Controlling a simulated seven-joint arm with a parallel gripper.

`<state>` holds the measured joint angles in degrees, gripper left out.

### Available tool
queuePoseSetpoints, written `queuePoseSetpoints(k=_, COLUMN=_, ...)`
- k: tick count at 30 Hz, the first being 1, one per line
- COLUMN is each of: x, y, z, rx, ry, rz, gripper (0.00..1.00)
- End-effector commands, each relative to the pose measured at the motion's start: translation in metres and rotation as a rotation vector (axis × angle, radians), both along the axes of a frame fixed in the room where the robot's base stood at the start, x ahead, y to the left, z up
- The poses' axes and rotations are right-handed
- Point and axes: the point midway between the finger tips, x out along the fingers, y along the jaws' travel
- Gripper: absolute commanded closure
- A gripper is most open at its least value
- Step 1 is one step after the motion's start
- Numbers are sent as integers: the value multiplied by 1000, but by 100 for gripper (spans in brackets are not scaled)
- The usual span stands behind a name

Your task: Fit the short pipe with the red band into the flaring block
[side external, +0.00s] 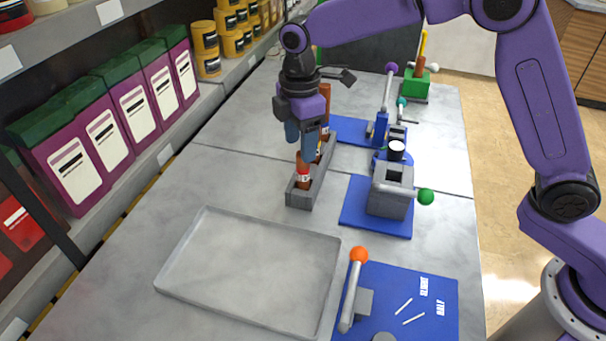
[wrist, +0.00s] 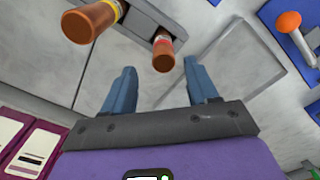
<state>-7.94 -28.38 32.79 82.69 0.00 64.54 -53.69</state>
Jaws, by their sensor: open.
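The short brown pipe with a red band (side external: 303,167) stands at the near end of a grey rack (side external: 300,200). In the wrist view the pipe (wrist: 163,58) lies ahead of the gap between my fingers, with its band near the rack. My gripper (side external: 300,148) is open and empty, just above and around the line of the pipe's top; contact cannot be told. Its two blue fingers (wrist: 160,88) are apart in the wrist view. A grey block (side external: 389,200) with a green-knobbed lever, apparently the flaring block, sits on a blue mat right of the rack.
Other brown pipes, one yellow-banded (wrist: 98,20), stand farther along the rack. An empty grey tray (side external: 205,212) lies in front. An orange-knobbed lever (side external: 357,262) stands on a near blue mat (side external: 435,320). More levered devices (side external: 382,120) stand behind; shelves line the left.

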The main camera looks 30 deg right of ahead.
Motion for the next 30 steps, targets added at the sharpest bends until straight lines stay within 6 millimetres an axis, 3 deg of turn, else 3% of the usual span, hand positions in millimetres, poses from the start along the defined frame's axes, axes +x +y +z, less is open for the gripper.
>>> queuePoseSetpoints(k=5, x=-1, y=-1, z=-9, rx=0, ry=1, rz=-1, gripper=42)
queuePoseSetpoints(k=15, x=-5, y=-4, z=-52, rx=-1, ry=1, rz=0, gripper=42)
queuePoseSetpoints(k=25, x=-5, y=-3, z=-58, rx=0, ry=-1, rz=0, gripper=42)
queuePoseSetpoints(k=26, x=-5, y=-4, z=-58, rx=0, ry=0, rz=0, gripper=48)
queuePoseSetpoints(k=30, x=-5, y=-3, z=-58, rx=0, ry=0, rz=0, gripper=94)
